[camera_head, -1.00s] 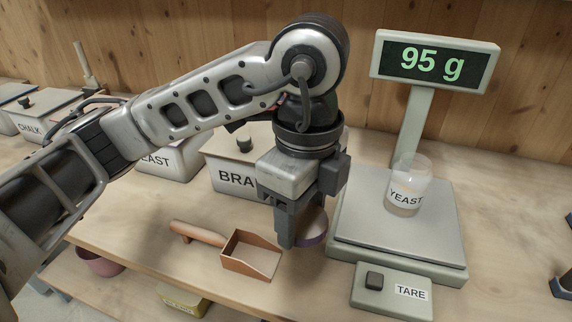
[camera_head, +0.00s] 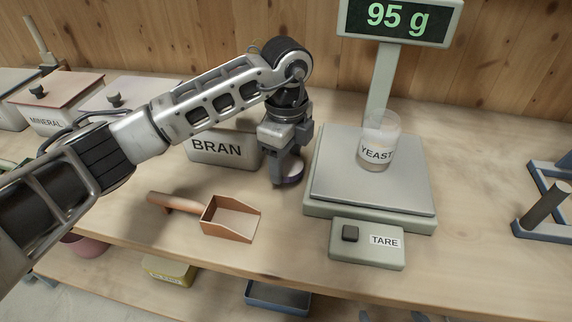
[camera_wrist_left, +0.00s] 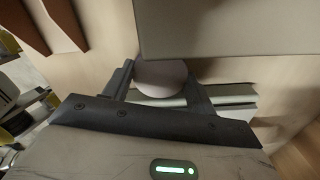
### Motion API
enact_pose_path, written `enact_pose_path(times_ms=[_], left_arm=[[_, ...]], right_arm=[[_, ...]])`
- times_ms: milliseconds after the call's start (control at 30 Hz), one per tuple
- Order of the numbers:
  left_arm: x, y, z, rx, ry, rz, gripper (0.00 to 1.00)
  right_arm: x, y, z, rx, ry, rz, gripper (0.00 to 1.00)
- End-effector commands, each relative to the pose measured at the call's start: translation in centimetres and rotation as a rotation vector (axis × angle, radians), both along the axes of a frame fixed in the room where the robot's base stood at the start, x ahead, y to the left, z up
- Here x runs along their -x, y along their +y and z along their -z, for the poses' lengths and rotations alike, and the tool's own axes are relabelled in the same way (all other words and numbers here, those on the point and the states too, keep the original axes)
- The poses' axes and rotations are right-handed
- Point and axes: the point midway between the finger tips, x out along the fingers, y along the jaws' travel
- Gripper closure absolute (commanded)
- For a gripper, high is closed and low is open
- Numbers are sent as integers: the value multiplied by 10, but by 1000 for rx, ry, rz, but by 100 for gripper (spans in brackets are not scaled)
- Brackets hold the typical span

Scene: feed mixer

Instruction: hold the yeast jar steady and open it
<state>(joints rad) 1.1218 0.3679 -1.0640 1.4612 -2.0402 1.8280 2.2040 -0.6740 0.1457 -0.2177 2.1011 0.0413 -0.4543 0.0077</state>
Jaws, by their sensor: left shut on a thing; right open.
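The yeast jar (camera_head: 378,143) is a clear jar labelled YEAST with pale contents low inside. It stands upright on the scale's plate (camera_head: 328,195), with no lid visible on it. My left gripper (camera_head: 286,178) is to the left of the scale, pointing down, shut on a round purple-edged thing (camera_head: 291,175) that looks like a lid. In the left wrist view this round thing (camera_wrist_left: 160,76) sits between the two fingers. I cannot tell whether it touches the table. My right gripper is not in view.
The scale display (camera_head: 400,18) reads 95 g. A copper scoop (camera_head: 228,218) lies left of the scale's TARE box (camera_head: 367,245). A BRAN bin (camera_head: 215,150) stands behind the scoop. A blue-grey stand (camera_head: 545,228) is at the right edge.

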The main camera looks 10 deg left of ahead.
Motion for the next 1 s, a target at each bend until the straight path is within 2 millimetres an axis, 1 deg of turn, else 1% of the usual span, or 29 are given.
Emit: enact_pose_path(times_ms=[33,133,500,533,600,867,933,1000], left_arm=[[2,0,8,-1,6,0,71],[1,0,20,0,3,1,71],[1,0,27,-1,2,1,71],[1,0,26,0,1,1,38],[1,0,25,-1,2,0,21],[1,0,25,-1,2,0,21],[1,0,21,0,1,0,21],[0,0,16,2,-2,0,21]], right_arm=[[0,0,-3,3,0,-1,16],[0,-1,-4,10,0,-2,16],[1,-2,5,12,9,-4,16],[1,-1,4,11,9,-4,16],[1,-1,3,10,9,-4,16],[-1,-1,-1,8,0,-3,16],[-1,-1,-4,8,-1,-4,16],[-1,-1,-3,10,-2,-3,16]])
